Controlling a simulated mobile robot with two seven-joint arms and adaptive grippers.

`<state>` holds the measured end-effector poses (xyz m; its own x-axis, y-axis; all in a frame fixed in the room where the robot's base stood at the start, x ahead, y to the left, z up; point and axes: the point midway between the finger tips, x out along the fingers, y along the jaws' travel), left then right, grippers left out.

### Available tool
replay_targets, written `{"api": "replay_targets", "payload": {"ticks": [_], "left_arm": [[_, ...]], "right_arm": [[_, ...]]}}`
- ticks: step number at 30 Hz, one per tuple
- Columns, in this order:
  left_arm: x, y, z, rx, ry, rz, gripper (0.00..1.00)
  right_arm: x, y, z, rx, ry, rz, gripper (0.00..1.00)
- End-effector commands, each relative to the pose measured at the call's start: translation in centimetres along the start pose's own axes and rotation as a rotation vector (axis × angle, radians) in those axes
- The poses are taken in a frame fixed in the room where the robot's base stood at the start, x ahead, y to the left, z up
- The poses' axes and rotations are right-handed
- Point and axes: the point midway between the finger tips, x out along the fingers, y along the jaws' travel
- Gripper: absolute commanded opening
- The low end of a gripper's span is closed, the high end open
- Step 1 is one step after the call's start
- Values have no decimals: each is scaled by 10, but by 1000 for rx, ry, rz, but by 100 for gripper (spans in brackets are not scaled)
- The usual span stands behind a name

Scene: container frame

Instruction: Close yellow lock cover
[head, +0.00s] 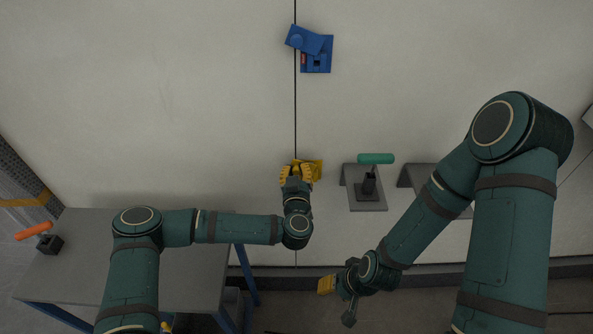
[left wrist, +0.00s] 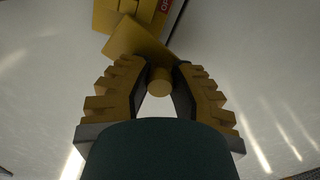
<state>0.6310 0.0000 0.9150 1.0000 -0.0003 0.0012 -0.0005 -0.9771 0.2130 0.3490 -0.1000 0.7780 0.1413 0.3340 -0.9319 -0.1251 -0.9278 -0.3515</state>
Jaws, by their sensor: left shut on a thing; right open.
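The yellow lock cover (left wrist: 141,50) is on the pale container wall beside the dark vertical seam. In the left wrist view it looks tilted against the yellow lock body (left wrist: 118,16), which has a red label. My left gripper (head: 297,170) is at the cover in the head view and hides most of it. In the left wrist view its fingertips (left wrist: 159,68) close around the cover's round yellow knob (left wrist: 159,84). A yellow part (head: 318,167) shows right of the gripper in the head view. My right gripper (head: 337,299) is low, away from the wall fixtures, and looks empty.
A blue lock (head: 316,52) with a tilted cover is higher on the seam. A grey bracket (head: 367,203) with a green-handled lever (head: 375,159) is right of the yellow lock. A grey table (head: 200,268) with an orange-handled lever (head: 33,231) stands at lower left.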

Motion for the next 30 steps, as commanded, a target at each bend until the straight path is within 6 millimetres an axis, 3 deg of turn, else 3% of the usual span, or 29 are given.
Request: {"api": "replay_targets", "payload": {"ticks": [14,30], "left_arm": [[1,-4,9,-246,1,2,0],[0,-6,36,-763,-1,1,0]], "right_arm": [[-8,-3,-4,3,9,1,47],[21,8,8,-5,-17,-2,47]]}}
